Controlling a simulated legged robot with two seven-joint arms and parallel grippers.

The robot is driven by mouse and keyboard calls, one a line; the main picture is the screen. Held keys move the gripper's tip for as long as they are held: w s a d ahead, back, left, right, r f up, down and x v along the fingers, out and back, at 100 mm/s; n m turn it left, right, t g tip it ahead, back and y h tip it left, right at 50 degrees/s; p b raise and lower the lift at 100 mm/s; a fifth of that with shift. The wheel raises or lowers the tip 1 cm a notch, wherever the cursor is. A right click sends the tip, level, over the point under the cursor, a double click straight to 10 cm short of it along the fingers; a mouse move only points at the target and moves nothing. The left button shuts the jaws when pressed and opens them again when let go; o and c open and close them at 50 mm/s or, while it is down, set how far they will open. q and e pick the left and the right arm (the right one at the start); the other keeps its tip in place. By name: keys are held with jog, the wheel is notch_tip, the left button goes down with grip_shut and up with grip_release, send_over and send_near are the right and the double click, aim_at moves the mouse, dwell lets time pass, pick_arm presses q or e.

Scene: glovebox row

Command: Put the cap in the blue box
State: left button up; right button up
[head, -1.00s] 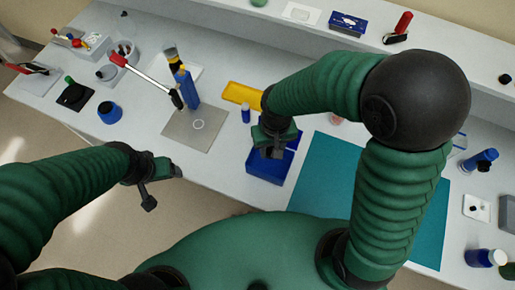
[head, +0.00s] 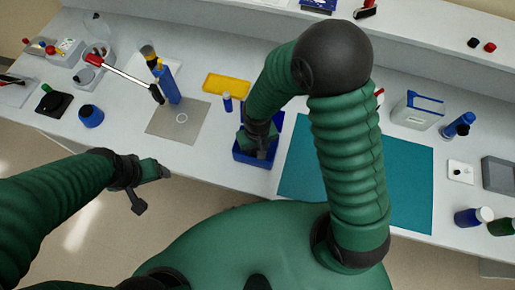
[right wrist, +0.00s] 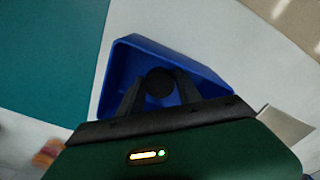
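The blue box (head: 275,135) stands on the bench, left of the teal mat, and its wall also shows in the right wrist view (right wrist: 113,75). My right gripper (head: 260,143) points down over the open box, its tips at or inside the rim. In the right wrist view a round black cap (right wrist: 160,81) sits between the two fingertips of that gripper, which look shut on it. The cap is hidden in the head view. My left gripper (head: 152,187) is open and empty, in front of the bench's near edge.
A teal mat (head: 400,175) lies right of the box. A yellow tray (head: 226,84) and a small blue bottle (head: 227,102) are behind and left of it. A grey plate (head: 170,130) with a blue stand (head: 169,85) is further left.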

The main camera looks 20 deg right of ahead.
jog(key=shift+o, duration=1)
jog(key=shift+s+a+f, duration=0.1)
jog(key=shift+s+f, duration=0.1)
jog(key=shift+f, duration=0.05)
jog(key=shift+o, duration=0.5)
jog(key=shift+a+f, duration=0.1)
pick_arm(q)
jog(key=shift+a+f, duration=0.2)
jog(key=shift+a, duration=0.1)
